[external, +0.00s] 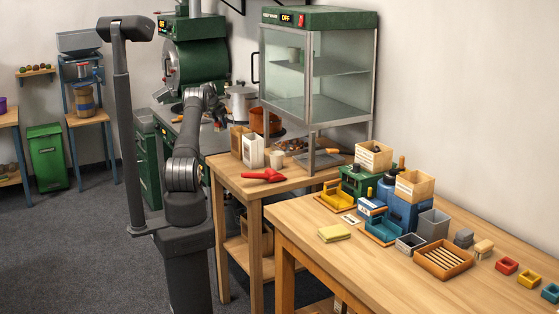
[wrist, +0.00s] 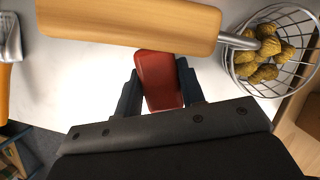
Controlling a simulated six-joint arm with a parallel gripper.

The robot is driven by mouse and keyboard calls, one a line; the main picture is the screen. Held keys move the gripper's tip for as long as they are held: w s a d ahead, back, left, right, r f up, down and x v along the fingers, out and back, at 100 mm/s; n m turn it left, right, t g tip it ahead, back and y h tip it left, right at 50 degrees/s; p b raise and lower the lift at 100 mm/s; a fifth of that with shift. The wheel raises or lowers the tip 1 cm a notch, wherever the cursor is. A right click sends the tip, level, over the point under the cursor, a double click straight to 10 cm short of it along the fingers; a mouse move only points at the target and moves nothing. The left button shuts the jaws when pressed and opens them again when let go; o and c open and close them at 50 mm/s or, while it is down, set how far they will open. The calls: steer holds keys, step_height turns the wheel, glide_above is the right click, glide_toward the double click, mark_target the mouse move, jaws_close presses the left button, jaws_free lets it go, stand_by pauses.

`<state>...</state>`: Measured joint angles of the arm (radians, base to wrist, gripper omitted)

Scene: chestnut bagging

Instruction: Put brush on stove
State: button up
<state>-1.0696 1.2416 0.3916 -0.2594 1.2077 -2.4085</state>
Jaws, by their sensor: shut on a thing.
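My gripper (wrist: 160,82) is shut on a red piece (wrist: 158,75) that looks like part of the brush; no bristles show. The piece stands between the two dark fingers, above a pale surface (wrist: 75,95). In the external view my gripper (external: 221,120) is small and partly lost against the dark arm, over the stove area at the back. The green stove front (external: 147,165) shows left of my arm; much of its top is hidden behind the arm. The brush cannot be made out in the external view.
A thick wooden handle (wrist: 125,18) crosses just beyond the red piece and joins a wire basket (wrist: 233,72) of chestnuts. An orange-handled metal tool (wrist: 10,40) lies left. In the external view, a pot (external: 240,104) and a glass cabinet (external: 318,75) stand right of my gripper.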

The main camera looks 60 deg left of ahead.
mark_target(221, 129)
steer(key=shift+w+f, duration=0.15)
steer(key=shift+w, duration=0.05)
steer(key=shift+f, duration=1.6)
steer(key=shift+f, duration=0.1)
steer(key=o, duration=1)
steer(key=shift+f, duration=0.1)
steer(key=shift+s+r, duration=0.15)
steer(key=shift+r, duration=0.35)
steer(key=v, duration=1.1)
steer(key=shift+s, duration=0.2)
